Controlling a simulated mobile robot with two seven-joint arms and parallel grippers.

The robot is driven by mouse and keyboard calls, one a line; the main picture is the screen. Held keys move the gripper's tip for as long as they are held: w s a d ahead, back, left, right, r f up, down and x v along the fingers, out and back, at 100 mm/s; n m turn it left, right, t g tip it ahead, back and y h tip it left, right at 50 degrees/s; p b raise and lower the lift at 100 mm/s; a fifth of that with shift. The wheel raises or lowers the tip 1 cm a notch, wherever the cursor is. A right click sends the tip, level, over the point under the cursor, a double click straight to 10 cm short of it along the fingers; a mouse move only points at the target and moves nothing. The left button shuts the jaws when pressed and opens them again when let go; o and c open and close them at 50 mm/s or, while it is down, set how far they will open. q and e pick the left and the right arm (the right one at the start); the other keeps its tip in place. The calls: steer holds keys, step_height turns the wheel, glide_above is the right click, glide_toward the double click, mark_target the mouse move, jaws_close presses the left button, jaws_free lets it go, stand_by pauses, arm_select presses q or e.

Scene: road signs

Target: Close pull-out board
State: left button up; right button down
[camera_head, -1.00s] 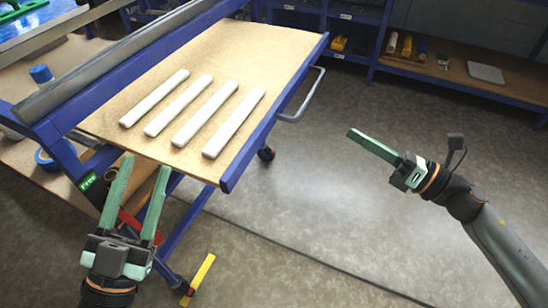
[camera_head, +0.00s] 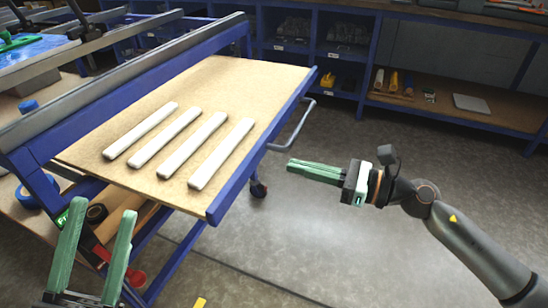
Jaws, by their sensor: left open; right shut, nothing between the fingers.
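The pull-out board (camera_head: 225,85) is a wooden panel with a blue frame edge, extended from the blue workbench frame. Several white bars (camera_head: 187,147) lie side by side on it. A grey handle (camera_head: 293,129) sticks out from its right edge. My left gripper (camera_head: 103,220) is open and empty at the lower left, in front of the board's near left corner. My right gripper (camera_head: 290,166) is shut and empty, pointing left. In the picture its tips lie just below the handle and right of the board's edge; I see no contact.
Blue shelving (camera_head: 355,90) with a lower wooden shelf stands at the back. A red clamp (camera_head: 112,266) and blue tape (camera_head: 38,190) are near the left gripper. The floor (camera_head: 330,230) on the right is clear.

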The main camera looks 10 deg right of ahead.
mark_target(259, 157)
steer(key=shift+x, duration=2.95)
steer(key=shift+p, duration=0.3)
